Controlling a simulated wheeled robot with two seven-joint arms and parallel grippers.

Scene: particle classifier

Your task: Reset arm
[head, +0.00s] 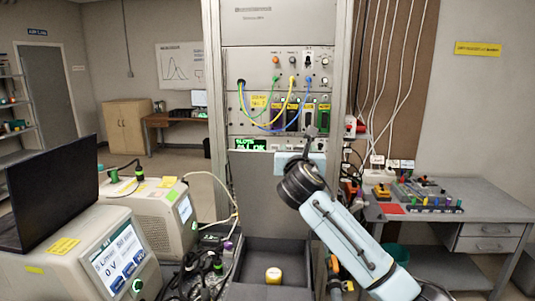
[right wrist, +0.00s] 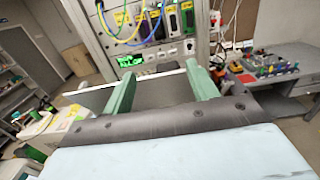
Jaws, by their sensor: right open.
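My right arm reaches in from the lower right in the head view, and its gripper (head: 312,143) is in front of the lower part of the instrument rack (head: 265,60). In the right wrist view the two green fingers of this gripper (right wrist: 160,92) stand wide apart with nothing between them. The rack's lower panel and a green lit display (right wrist: 130,61) show beyond the fingers. The fingers are apart from the modules, as far as I can see. My left gripper is not in either view.
A grey desk (head: 490,212) with a parts board (head: 425,196) is at right. Loose cables hang nearby.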

